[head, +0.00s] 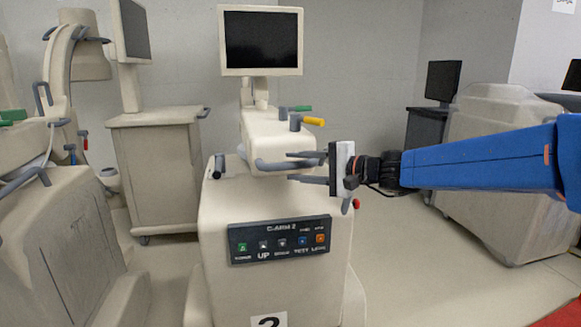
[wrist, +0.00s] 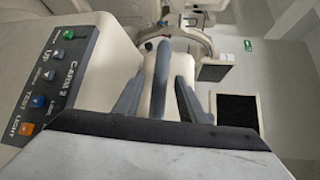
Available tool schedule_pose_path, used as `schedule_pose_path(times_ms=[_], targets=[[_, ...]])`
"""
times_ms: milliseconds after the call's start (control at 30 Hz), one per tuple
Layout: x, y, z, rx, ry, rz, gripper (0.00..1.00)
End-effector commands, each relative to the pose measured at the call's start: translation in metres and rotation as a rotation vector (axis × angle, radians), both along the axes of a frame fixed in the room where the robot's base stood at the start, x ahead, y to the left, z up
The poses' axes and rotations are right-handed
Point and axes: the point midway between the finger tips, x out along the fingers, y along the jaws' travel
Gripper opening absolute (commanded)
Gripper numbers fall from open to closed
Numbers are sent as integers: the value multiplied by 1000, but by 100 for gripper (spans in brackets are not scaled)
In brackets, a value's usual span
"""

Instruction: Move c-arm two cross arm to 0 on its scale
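The c-arm two cart (head: 270,215) stands in the middle of the head view, with a dark "C-ARM 2" button panel (head: 279,240) on its front. Its cream cross arm (head: 275,135) lies on top, with a bent blue-grey handle (head: 268,166) at the near end. My gripper (head: 289,167) reaches in from the right with its fingers apart, one above and one below the handle's right part. In the wrist view, the handle (wrist: 161,72) runs between the open fingers of my gripper (wrist: 160,80). Contact cannot be told. No scale is readable.
A yellow lever (head: 314,121) and a green lever (head: 301,108) stick out above the handle. A monitor (head: 261,42) stands behind. Another C-arm unit (head: 55,240) is at left, beside a monitor cart (head: 160,165). A covered cart (head: 505,165) stands at right behind my arm.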

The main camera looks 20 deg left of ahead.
Motion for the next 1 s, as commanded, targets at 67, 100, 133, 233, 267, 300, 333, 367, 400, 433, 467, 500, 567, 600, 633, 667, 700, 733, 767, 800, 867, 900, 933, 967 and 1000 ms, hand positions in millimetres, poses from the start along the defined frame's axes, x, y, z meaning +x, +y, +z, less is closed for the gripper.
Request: schedule_pose_path(times_ms=[67, 100, 133, 233, 267, 300, 333, 367, 400, 433, 467, 500, 567, 600, 633, 667, 700, 733, 767, 800, 867, 900, 933, 967, 1000], targets=[[1, 6, -1, 0, 0, 1, 37], [1, 8, -1, 0, 0, 1, 37], [2, 10, -1, 0, 0, 1, 37], [3, 15, -2, 1, 0, 0, 37], [3, 16, -2, 1, 0, 0, 37], [4, 18, -2, 1, 0, 0, 37], [4, 19, -2, 1, 0, 0, 37], [4, 20, -3, 1, 0, 0, 37], [4, 21, -3, 1, 0, 0, 37], [4, 22, -3, 1, 0, 0, 37], [4, 22, -3, 0, 0, 0, 37], [4, 23, -3, 0, 0, 0, 37], [5, 23, -3, 0, 0, 0, 37], [5, 23, -3, 0, 0, 0, 37], [5, 23, -3, 0, 0, 0, 37], [5, 23, -3, 0, 0, 0, 37], [5, 23, -3, 1, 0, 0, 37], [5, 23, -3, 0, 0, 0, 37], [5, 23, -3, 0, 0, 0, 37], [5, 23, -3, 0, 0, 0, 37], [5, 23, -3, 0, 0, 0, 25], [5, 23, -3, 0, 0, 0, 16], [5, 23, -3, 0, 0, 0, 8], [5, 23, -3, 0, 0, 0, 1], [5, 23, -3, 0, 0, 0, 0]])
